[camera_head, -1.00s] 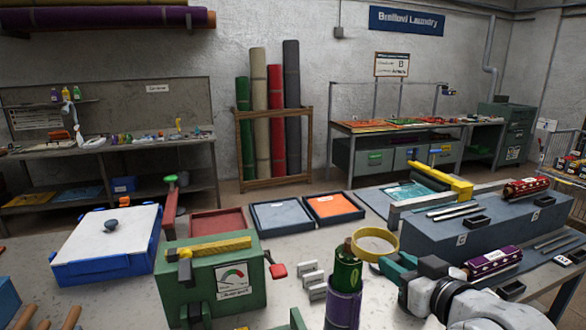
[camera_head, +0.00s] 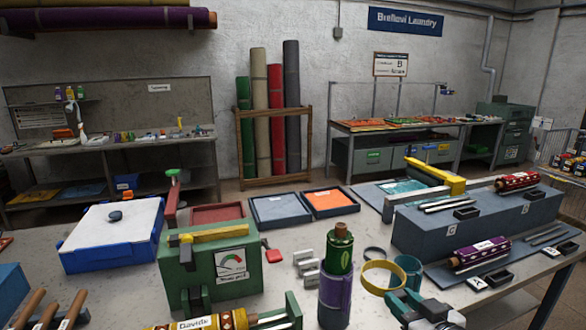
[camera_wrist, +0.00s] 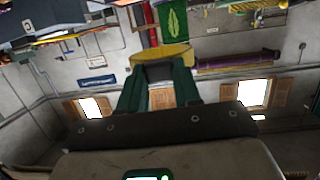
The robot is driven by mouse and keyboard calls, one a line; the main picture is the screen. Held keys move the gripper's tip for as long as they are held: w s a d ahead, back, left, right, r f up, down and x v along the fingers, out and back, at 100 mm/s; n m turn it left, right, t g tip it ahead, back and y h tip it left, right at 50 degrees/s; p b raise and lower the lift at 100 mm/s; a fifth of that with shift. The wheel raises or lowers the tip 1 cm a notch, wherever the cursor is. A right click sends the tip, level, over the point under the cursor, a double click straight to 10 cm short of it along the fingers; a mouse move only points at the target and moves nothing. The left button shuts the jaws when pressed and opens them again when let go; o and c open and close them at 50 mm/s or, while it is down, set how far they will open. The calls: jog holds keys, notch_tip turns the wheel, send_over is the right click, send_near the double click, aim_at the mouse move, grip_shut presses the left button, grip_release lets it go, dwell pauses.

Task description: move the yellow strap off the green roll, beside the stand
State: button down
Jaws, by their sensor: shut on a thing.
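The yellow strap (camera_head: 371,287) is a stiff ring, apart from the green roll and to its right. The green roll (camera_head: 338,252) stands upright with a brown top end; below it is a purple cylinder (camera_head: 335,300), perhaps the stand. My gripper (camera_head: 398,296) is shut on the right side of the strap. In the wrist view the strap (camera_wrist: 160,53) sits between the green fingers (camera_wrist: 158,75), with the leaf-marked green roll (camera_wrist: 172,20) beyond. I cannot tell whether the strap touches the table.
Light grey blocks (camera_head: 306,268) and a green gauge box (camera_head: 208,270) stand left of the roll. A grey-blue rack (camera_head: 470,225) stands right. A yellow roll (camera_head: 205,321) lies in front.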

jog(key=s+f+m+h+b, duration=0.1)
jog(key=s+f, duration=0.4)
jog(key=f, duration=0.5)
jog(key=s+a+f+m+h+b, duration=0.1)
jog(key=s+f, duration=0.4)
jog(key=f, duration=0.5)
jog(key=s+a+f+h+b, duration=0.1)
jog(key=s+f+b, duration=0.1)
jog(key=s+f, duration=0.4)
notch_tip(320, 180, down, 4)
jog(key=shift+f+m+t+h, duration=0.1)
jog(key=shift+m+t+h, duration=0.2)
jog(key=shift+m, duration=0.1)
jog(key=shift+d, duration=0.1)
